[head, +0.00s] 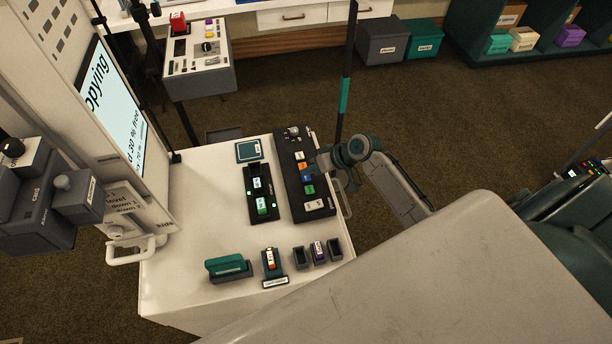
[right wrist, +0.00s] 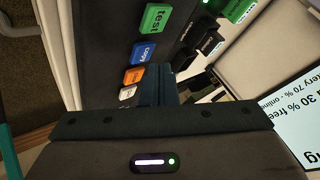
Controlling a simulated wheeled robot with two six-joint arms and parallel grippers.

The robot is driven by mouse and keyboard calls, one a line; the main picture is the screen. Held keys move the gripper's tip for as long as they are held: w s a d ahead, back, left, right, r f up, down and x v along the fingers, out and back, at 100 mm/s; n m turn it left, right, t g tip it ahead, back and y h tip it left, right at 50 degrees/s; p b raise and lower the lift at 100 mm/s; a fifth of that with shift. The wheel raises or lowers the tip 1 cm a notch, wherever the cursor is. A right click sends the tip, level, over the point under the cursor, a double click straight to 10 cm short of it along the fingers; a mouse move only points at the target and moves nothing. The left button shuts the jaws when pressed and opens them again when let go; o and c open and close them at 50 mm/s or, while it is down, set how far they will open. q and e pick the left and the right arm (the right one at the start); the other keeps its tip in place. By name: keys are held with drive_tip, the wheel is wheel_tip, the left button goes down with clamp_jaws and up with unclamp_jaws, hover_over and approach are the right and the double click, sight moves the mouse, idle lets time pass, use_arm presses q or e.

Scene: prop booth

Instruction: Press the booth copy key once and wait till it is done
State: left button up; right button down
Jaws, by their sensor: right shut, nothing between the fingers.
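The key panel (head: 291,196) is a black strip on the white table, with white, orange, blue and green keys in a row. The blue copy key (head: 306,178) shows its label in the right wrist view (right wrist: 144,53), between the green test key (right wrist: 156,18) and an orange key (right wrist: 134,76). My right gripper (head: 318,162) is shut and empty at the panel's right side, close to the keys. I cannot tell whether its tips touch any key. The screen (head: 113,108) is lit and reads "opying", its first letter cut off, and "30 % free". My left gripper is not in view.
A black two-slot holder (head: 250,204) with green-labelled pieces stands left of the panel. Small holders, including a teal one (head: 228,267), stand along the table's front. A grey device (head: 40,200) is at the left. A dark pole (head: 345,85) rises behind the table.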

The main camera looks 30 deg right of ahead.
sight(310, 178)
wheel_tip(310, 178, up, 5)
drive_tip(key=p, duration=0.4)
idle(0.4)
idle(0.5)
